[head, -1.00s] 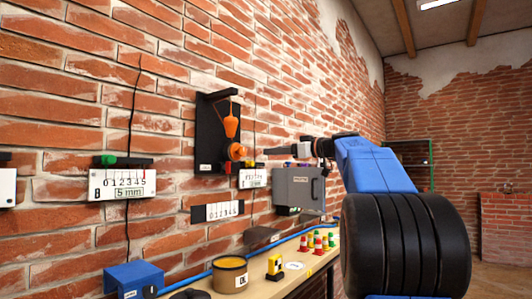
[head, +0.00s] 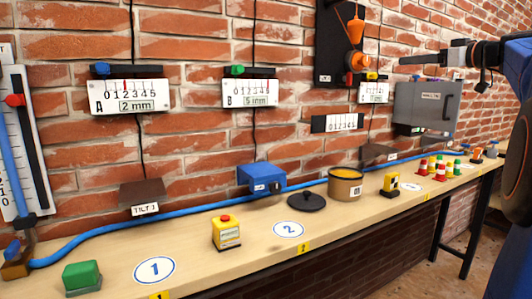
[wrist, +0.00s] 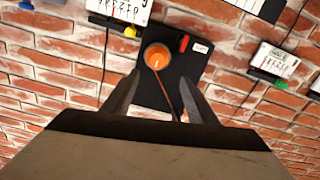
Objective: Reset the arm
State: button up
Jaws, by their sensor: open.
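My gripper (head: 425,58) shows at the upper right of the head view, above the grey wall box. It is empty and held clear of the bench. In the wrist view my gripper (wrist: 160,82) has its two dark fingers spread apart with nothing between the tips. Beyond them is a black wall board (wrist: 165,88) with an orange round part (wrist: 157,56) and an orange cord. The same board (head: 329,60) and orange part (head: 356,30) show in the head view, left of my gripper. Part of my arm is cut off by the right edge.
A grey box (head: 427,105) juts from the brick wall below my gripper. Gauges A (head: 130,96) and B (head: 250,93) hang further left. The bench (head: 330,222) carries a yellow tub (head: 345,188), a black lid (head: 307,202), a yellow button box (head: 226,233) and several cones.

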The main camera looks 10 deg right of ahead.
jog(key=s+a+f+m+g+h, duration=0.15)
jog(key=s+a+f+g, duration=0.3)
jog(key=a+f, duration=0.8)
jog(key=s+a+f+m+g, duration=0.3)
jog(key=s+a+f, duration=0.3)
jog(key=a+f, duration=0.65)
jog(key=s+a+f+g+h, duration=0.1)
jog(key=s+f+g+h, duration=0.1)
jog(key=s+f, duration=1)
jog(key=s+a+f+m+g+h, duration=0.1)
jog(key=s+a+f+g+h, duration=0.1)
jog(key=s+f, duration=1)
notch_tip(320, 180, down, 7)
jog(key=shift+a, duration=0.2)
jog(key=shift+g+h, duration=0.25)
